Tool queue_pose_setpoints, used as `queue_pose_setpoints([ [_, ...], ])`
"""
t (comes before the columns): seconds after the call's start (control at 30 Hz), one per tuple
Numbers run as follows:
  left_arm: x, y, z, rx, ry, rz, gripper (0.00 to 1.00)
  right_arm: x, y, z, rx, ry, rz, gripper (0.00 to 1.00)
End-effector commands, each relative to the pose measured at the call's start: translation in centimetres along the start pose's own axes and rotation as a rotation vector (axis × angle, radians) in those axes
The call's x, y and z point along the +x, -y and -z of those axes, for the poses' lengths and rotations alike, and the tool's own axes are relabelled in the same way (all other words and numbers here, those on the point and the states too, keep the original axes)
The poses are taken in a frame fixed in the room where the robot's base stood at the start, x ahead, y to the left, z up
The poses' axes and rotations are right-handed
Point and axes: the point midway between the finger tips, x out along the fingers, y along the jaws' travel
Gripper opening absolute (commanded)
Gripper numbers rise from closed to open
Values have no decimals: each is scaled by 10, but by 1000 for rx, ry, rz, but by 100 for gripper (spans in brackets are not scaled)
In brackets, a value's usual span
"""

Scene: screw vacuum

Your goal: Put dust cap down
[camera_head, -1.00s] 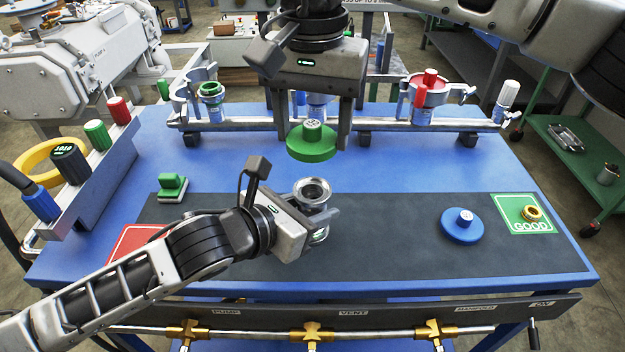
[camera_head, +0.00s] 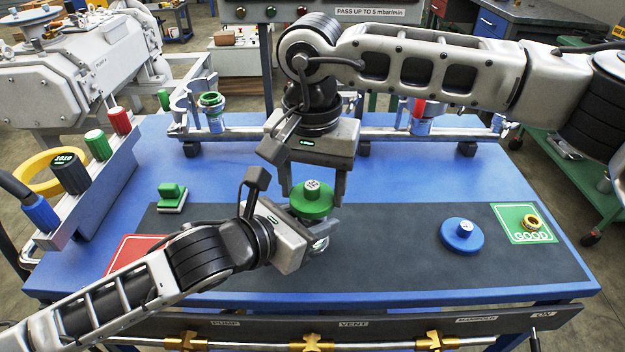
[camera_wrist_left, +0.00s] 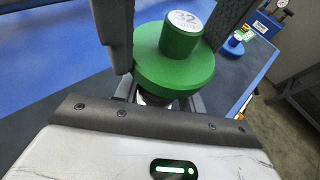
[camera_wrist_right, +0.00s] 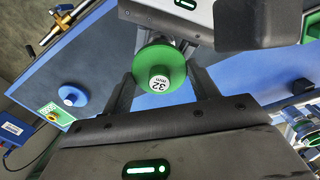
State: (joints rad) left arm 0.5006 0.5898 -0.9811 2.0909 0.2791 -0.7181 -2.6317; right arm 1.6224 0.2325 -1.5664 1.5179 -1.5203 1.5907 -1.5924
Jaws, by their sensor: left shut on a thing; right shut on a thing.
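The green dust cap (camera_head: 311,203), a disc with a knob and a white top marked 32, is held by my right gripper (camera_head: 312,190), which is shut on it. It also shows in the right wrist view (camera_wrist_right: 158,68) and the left wrist view (camera_wrist_left: 172,62). My left gripper (camera_head: 312,240) is shut on a metal fitting (camera_wrist_left: 152,98) directly under the cap. The cap hides most of this fitting, and I cannot tell whether the two touch. A blue cap (camera_head: 462,235) lies on the dark mat to the right.
A green GOOD card (camera_head: 512,236) with a brass ring (camera_head: 531,222) lies at the right. A green block (camera_head: 172,198) and a red card (camera_head: 133,250) are at the left. A rail (camera_head: 240,133) runs along the back. The mat (camera_head: 400,262) is clear between the grippers and the blue cap.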

Motion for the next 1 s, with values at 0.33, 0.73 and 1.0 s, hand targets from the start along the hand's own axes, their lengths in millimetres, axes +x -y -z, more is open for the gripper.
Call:
queue_pose_setpoints([
  [0.33, 0, 0, 0, 0, -1, 0, 10, 6, 0, 0, 0, -1, 0, 81],
  [0.73, 0, 0, 0, 0, -1, 0, 10, -9, 0, 1, 0, -4, 2, 81],
  [1.0, 0, 0, 0, 0, -1, 0, 10, -67, 1, 0, 0, -4, 3, 81],
])
